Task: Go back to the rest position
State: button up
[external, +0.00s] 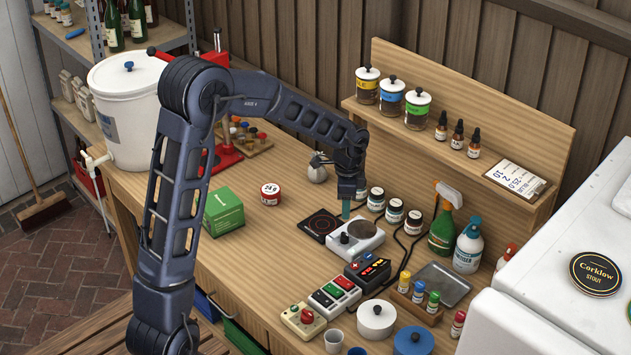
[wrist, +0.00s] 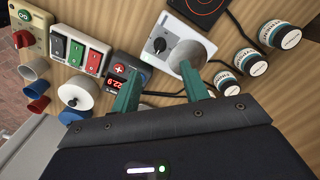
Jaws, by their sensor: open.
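My gripper (external: 346,212) is open, with nothing between its fingers. In the external view its fingertips hang just over the white device with a round grey plate (external: 366,230), near the back of the workbench. In the wrist view the two green fingers (wrist: 158,78) are spread apart. The white device (wrist: 157,45) lies beyond them, and one fingertip overlaps its grey plate in the picture. Whether the fingertips touch it I cannot tell. My arm reaches over the bench in an arch.
A red-digit display box (external: 368,270) and switch box (external: 334,298) stand in front. A green spray bottle (external: 442,232) is right. The front-left bench top (external: 250,265) is clear.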

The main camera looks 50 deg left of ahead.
jog(key=shift+r, duration=0.1)
jog(key=s+d+r+n+t, duration=0.2)
jog(key=s+d+r+n, duration=0.15)
jog(key=s+r, duration=1.25)
jog(key=s+n+t, duration=0.1)
jog(key=s+n, duration=0.2)
jog(key=s, duration=0.7)
jog(key=s+d+r+n+t, duration=0.1)
jog(key=s+n, duration=0.2)
jog(key=s, duration=0.8)
jog(key=shift+s+d+r+t, duration=0.2)
jog(key=shift+s+d+t, duration=0.05)
jog(key=shift+t, duration=0.05)
